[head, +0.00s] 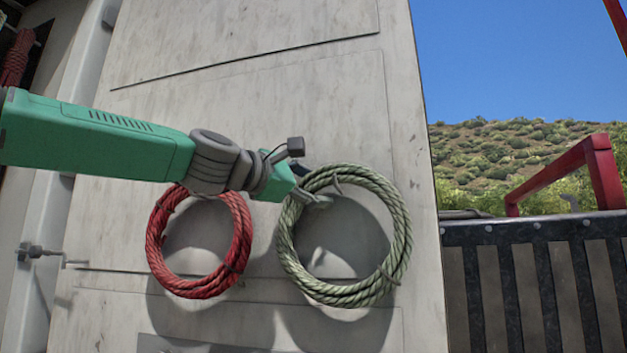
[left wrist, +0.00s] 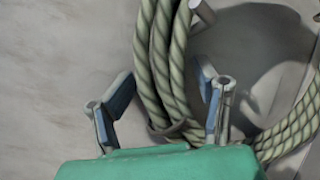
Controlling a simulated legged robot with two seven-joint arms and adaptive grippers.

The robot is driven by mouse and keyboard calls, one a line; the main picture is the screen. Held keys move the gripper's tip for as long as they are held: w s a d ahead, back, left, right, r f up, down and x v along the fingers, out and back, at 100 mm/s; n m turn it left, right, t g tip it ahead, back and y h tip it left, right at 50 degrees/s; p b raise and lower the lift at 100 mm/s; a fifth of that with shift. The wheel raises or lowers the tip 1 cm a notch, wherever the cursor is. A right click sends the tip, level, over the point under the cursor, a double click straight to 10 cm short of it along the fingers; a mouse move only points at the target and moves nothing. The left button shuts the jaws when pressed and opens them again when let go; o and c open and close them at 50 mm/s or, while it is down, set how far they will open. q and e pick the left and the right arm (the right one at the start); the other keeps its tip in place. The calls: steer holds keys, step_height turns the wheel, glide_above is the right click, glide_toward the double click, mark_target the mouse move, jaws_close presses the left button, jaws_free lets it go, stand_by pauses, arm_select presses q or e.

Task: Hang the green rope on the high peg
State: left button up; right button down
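The green rope (head: 396,225) is a round coil hanging against the pale wall panel in the head view. My left gripper (head: 312,186) is at the coil's upper left. In the left wrist view, the gripper (left wrist: 163,82) is open, with one finger on each side of several strands of the green rope (left wrist: 160,50); it does not look closed on them. A short grey peg end (left wrist: 204,12) shows beside the strands, inside the coil. I cannot tell which peg it is. My right gripper is not in view.
A red rope coil (head: 240,245) hangs just left of the green one, partly behind my left arm. A metal fitting (head: 38,253) sticks out at lower left. A dark slatted panel (head: 540,275) and red frame (head: 600,170) are at right.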

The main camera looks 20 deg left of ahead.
mark_target(319, 144)
arm_select(q)
steer(key=shift+w+a+f, duration=0.25)
steer(key=shift+w+f, duration=0.1)
steer(key=shift+w, duration=0.2)
steer(key=shift+w+a+f, duration=0.1)
steer(key=shift+a, duration=0.1)
step_height(319, 144, up, 9)
steer(key=shift+r, duration=0.2)
steer(key=shift+d+r, duration=0.15)
steer(key=shift+r, duration=0.3)
